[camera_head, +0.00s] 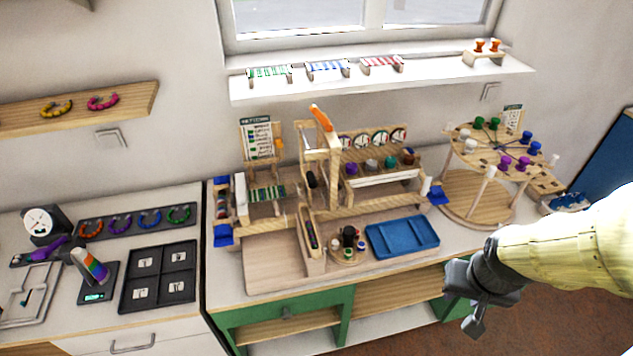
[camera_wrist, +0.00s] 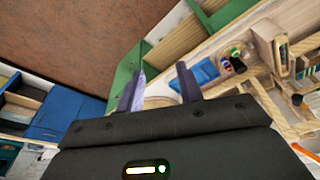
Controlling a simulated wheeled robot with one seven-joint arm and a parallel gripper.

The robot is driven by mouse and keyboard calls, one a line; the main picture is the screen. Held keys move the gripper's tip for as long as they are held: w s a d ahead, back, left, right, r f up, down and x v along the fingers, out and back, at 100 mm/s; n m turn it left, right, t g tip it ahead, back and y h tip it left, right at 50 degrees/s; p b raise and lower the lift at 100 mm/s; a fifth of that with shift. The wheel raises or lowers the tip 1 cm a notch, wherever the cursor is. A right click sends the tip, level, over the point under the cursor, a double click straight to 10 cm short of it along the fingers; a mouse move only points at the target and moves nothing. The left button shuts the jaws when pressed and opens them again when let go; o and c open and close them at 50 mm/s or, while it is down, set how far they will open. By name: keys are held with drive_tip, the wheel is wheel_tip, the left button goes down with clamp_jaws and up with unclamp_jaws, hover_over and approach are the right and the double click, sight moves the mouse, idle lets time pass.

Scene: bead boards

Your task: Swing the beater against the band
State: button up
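A wooden bead loom (camera_head: 317,215) stands on the middle counter. A green-and-white woven band (camera_head: 266,193) lies on its left part. An upright wooden arm with an orange top (camera_head: 321,118) rises at the loom's middle; it looks like the beater, tilted and apart from the band, though I cannot be sure. My gripper (camera_head: 465,308) is in front of the counter at the lower right, well away from the loom. In the wrist view its two fingers (camera_wrist: 161,85) are spread with nothing between them. The band cannot be made out in the wrist view.
A blue tray (camera_head: 402,250) and a small round stand with spools (camera_head: 348,258) sit before the loom. A two-tier round spool rack (camera_head: 483,208) stands at right. A black compartment tray (camera_head: 158,290) is on the left counter. Space before the counter is free.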

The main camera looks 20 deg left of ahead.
drive_tip(key=shift+o, duration=1.1)
drive_tip(key=n+t+y+b, duration=0.1)
drive_tip(key=t+y+b, duration=1)
drive_tip(key=b, duration=0.5)
approach(314, 186)
drive_tip(key=s+d+t+h, duration=0.1)
drive_tip(key=s+d, duration=0.1)
drive_tip(key=s, duration=0.4)
drive_tip(key=shift+w+d+f, duration=0.1)
drive_tip(key=shift+w+d, duration=0.15)
drive_tip(key=shift+w, duration=0.1)
drive_tip(key=p+x, duration=0.2)
drive_tip(key=x, duration=0.6)
drive_tip(key=p+x, duration=0.2)
drive_tip(key=x, duration=0.7)
drive_tip(key=shift+w, duration=0.1)
